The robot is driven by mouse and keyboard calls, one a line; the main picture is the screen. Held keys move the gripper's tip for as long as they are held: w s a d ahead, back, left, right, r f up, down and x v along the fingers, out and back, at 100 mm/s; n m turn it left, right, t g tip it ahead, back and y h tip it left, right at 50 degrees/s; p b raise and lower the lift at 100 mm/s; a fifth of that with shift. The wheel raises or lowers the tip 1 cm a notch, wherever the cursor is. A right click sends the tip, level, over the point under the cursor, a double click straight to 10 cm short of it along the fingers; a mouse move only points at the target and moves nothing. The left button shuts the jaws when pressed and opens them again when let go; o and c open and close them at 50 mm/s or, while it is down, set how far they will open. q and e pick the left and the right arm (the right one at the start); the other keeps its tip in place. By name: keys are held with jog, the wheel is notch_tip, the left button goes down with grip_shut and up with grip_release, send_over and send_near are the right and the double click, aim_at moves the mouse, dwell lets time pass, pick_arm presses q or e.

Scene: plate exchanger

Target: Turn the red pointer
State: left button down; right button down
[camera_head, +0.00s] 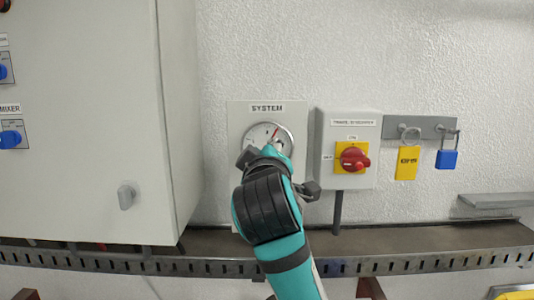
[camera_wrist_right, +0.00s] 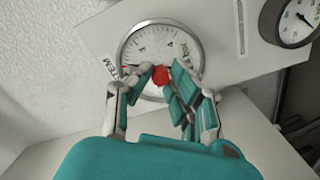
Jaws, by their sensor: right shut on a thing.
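The red pointer (camera_head: 277,132) shows as a thin red needle on a round white gauge (camera_head: 259,132) under the SYSTEM label. In the right wrist view the gauge (camera_wrist_right: 158,45) is close, and the pointer's round red knob (camera_wrist_right: 160,75) sits between my fingertips. My right gripper (camera_wrist_right: 161,82) is shut on this knob, one finger on each side. In the head view my right gripper (camera_head: 268,155) covers the lower part of the gauge. My left gripper is in neither view.
Right of the gauge is a grey switch box (camera_head: 330,175) with a red rotary switch (camera_head: 354,159). Further right hang a yellow tag (camera_head: 406,163) and a blue padlock (camera_head: 446,159). A large grey cabinet (camera_head: 90,90) stands left. A metal ledge (camera_head: 400,238) runs below.

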jog(key=shift+f, duration=0.25)
jog(key=c, duration=1.2)
grip_release()
jog(key=shift+r, duration=0.1)
notch_tip(320, 180, up, 10)
